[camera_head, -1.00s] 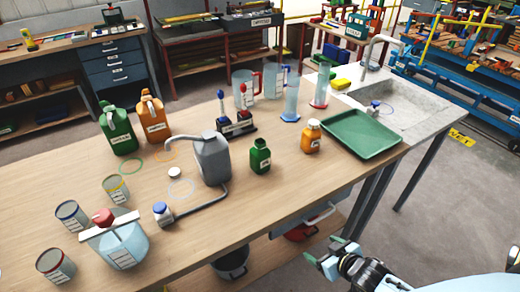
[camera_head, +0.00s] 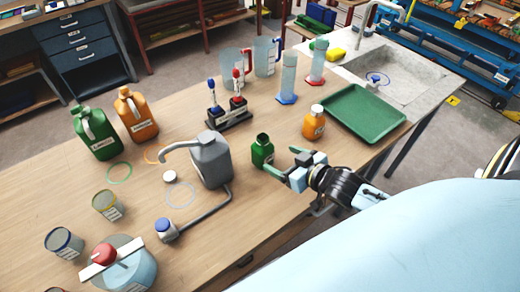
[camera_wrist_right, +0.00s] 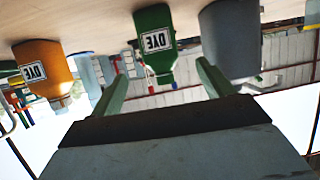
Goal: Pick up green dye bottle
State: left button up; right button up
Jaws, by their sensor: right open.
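The green dye bottle (camera_head: 262,152), small with an open dark neck, stands upright on the wooden table. In the right wrist view the green dye bottle (camera_wrist_right: 155,45) appears upside down with its DYE label facing me. My right gripper (camera_head: 282,162) is open, its green-tipped fingers just to the right of the bottle and pointing at it. In the wrist view the bottle lies ahead, between the lines of the two fingers of the right gripper (camera_wrist_right: 160,74), with nothing held. My left gripper is not in view.
A grey can (camera_head: 211,160) with a spout stands left of the bottle. An orange dye bottle (camera_head: 314,123) and a green tray (camera_head: 362,113) are to its right. A stand with red and blue tools (camera_head: 229,112) is behind. Bare table lies in front of the bottle.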

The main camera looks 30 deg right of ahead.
aim_at(270, 155)
jog(key=x, duration=0.4)
jog(key=shift+f, duration=0.1)
jog(key=shift+w+f, duration=0.1)
jog(key=shift+w, duration=0.15)
jog(key=shift+w+a+f, duration=0.1)
jog(key=shift+w+f, duration=0.15)
jog(key=shift+w, duration=0.1)
jog(key=x, duration=0.3)
jog(key=shift+w+f+b, duration=0.2)
jog(key=shift+f+b, duration=0.1)
jog(key=shift+f, duration=0.05)
jog(key=shift+w+a+f, duration=0.1)
jog(key=shift+w+f, duration=0.1)
jog(key=shift+w, duration=0.25)
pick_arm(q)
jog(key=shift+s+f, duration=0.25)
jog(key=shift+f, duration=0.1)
pick_arm(e)
jog(key=shift+c, duration=0.4)
jog(key=c, duration=1.2)
